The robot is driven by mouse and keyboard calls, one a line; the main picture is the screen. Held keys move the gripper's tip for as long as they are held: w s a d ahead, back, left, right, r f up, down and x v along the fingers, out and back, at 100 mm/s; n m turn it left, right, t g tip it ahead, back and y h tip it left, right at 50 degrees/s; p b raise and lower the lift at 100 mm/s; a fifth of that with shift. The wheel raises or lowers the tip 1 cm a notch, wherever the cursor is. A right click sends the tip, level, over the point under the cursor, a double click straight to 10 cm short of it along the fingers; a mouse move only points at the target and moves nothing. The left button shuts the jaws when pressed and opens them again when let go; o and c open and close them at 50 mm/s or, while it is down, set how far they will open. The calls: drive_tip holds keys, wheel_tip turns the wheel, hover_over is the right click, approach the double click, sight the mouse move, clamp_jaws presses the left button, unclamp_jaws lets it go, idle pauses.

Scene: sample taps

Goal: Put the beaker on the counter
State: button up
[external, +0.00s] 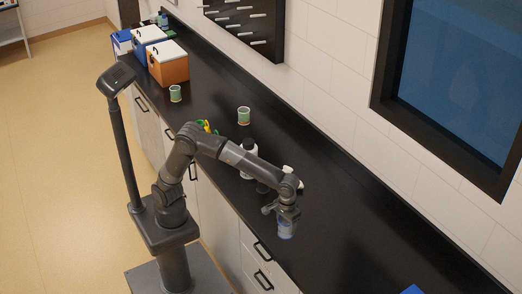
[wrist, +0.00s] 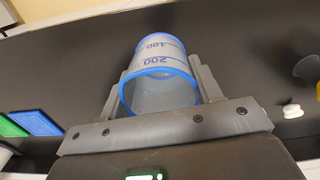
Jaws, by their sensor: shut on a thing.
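The beaker (external: 287,230) is clear with a blue rim and blue markings. It hangs below my gripper (external: 285,210), over the front part of the black counter (external: 350,235). In the wrist view the beaker (wrist: 160,58) sits between the two grey fingers of my gripper (wrist: 160,92), which are shut on it from both sides. Its open rim faces the camera and its inside looks empty. I cannot tell whether its base touches the counter.
A white bottle (external: 249,160) and other small white items stand behind my forearm. Two cups (external: 244,116) (external: 175,93) and an orange box (external: 168,65) are farther back. A blue flat item (external: 412,289) lies at lower right. The counter between is bare.

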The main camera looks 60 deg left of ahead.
drive_tip(key=w+f, duration=0.2)
drive_tip(key=w, duration=0.1)
drive_tip(key=w+a+f, duration=0.1)
drive_tip(key=w+f, duration=0.1)
drive_tip(key=w, duration=0.2)
drive_tip(key=w+a+f, duration=0.1)
drive_tip(key=w+f, duration=0.1)
drive_tip(key=w, duration=0.1)
drive_tip(key=shift+w+a+f, duration=0.25)
drive_tip(key=shift+w+f, duration=0.05)
wheel_tip(320, 180, down, 2)
drive_tip(key=shift+f, duration=0.75)
drive_tip(key=shift+f, duration=0.15)
drive_tip(key=o, duration=0.9)
drive_tip(key=shift+o, duration=0.2)
